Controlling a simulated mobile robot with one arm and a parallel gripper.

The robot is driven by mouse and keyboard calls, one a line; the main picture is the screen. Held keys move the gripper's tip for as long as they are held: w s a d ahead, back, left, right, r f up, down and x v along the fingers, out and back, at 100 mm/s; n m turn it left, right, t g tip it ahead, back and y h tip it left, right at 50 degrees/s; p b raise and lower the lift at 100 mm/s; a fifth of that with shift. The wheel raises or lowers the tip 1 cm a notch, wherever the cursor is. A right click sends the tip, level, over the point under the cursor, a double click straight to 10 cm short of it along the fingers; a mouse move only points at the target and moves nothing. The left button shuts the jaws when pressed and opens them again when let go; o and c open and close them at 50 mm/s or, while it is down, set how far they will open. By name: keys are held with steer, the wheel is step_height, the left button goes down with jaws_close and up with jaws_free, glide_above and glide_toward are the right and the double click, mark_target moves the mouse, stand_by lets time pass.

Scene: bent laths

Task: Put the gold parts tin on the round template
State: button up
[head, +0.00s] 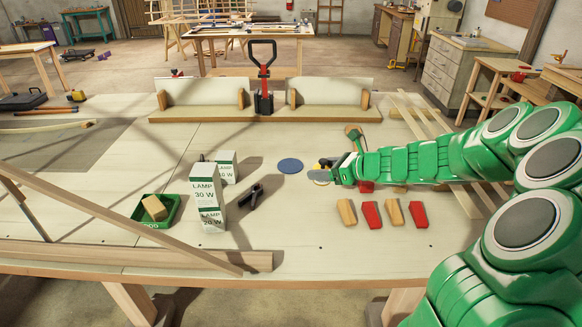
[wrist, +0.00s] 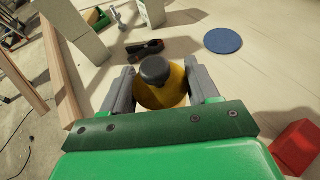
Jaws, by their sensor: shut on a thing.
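The gold parts tin (wrist: 160,92), rounded and yellow-gold with a dark grey knob on top, sits between the two grey fingers of my gripper (wrist: 162,84). My gripper is shut on it. In the head view my gripper (head: 326,171) is at the table's middle right, and only a little of the tin shows there. The round template is a flat blue disc (head: 290,166) lying bare on the table, just left of my gripper. It also shows in the wrist view (wrist: 222,41), up and right of the tin and apart from it. The tin's underside is hidden.
White lamp boxes (head: 208,200) stand left of the template, with a black clamp (head: 251,195) between. A green tray (head: 156,211) holds a wooden block. Red and tan pieces (head: 371,215) lie in a row in front of my arm. Long laths cross the left side.

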steer(key=w+a+r+n+g, duration=0.1)
steer(key=w+a, duration=0.6)
steer(key=w, duration=0.3)
glide_above(290, 165)
steer(key=shift+y, duration=0.3)
steer(key=shift+s+f, duration=0.15)
steer(key=shift+f, duration=2.15)
steer(key=shift+s+f, duration=0.15)
steer(key=shift+f, duration=2.15)
steer(key=shift+w+f, duration=0.2)
steer(key=shift+f, duration=1.55)
steer(key=o, duration=1.1)
steer(key=shift+f, duration=0.15)
steer(key=shift+c, duration=0.2)
